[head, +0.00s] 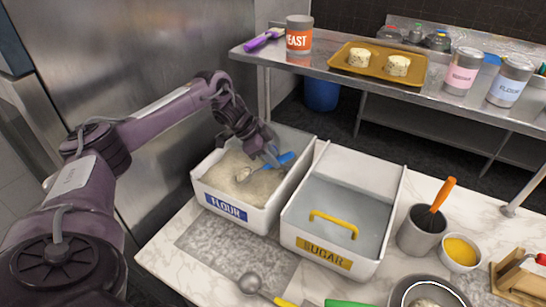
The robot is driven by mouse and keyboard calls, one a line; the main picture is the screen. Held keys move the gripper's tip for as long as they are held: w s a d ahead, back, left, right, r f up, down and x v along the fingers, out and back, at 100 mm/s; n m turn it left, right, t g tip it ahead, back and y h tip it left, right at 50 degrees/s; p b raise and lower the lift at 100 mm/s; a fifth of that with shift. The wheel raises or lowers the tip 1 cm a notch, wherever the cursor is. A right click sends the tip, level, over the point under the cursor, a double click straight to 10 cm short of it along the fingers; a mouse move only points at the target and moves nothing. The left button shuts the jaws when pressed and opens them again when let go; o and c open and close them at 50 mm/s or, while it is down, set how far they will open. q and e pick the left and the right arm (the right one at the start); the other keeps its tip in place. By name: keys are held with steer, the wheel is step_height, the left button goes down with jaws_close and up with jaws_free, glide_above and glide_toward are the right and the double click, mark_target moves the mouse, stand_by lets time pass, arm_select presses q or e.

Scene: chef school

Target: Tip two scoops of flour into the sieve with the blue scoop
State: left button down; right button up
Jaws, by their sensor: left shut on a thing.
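The blue scoop (284,158) is in the flour bin (232,210), a white tub with a blue FLOUR label. My left gripper (272,157) is inside the bin, shut on the scoop's blue handle. A metal bowl with a round rim, perhaps the sieve (428,293), is at the bottom edge and partly cut off. My right gripper is not in view.
The sugar bin (330,259), with a clear lid and yellow handle, stands right of the flour. A grey pot (421,234) with an orange-handled tool and a bowl of yellow contents (459,252) stand at right. A raised steel shelf (345,75) runs behind.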

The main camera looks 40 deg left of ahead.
arm_select(q)
steer(key=shift+r+p, duration=2.2)
steer(key=shift+r, duration=0.35)
step_height(320, 180, up, 2)
steer(key=y+p, duration=0.1)
steer(key=p, duration=0.2)
steer(key=shift+r+g, duration=0.25)
steer(key=shift+g, duration=0.15)
steer(key=shift+w+r, duration=0.1)
step_height(320, 180, up, 3)
steer(key=shift+r+g+y, duration=0.1)
steer(key=shift+g+y, duration=0.6)
steer(key=shift+y, duration=0.5)
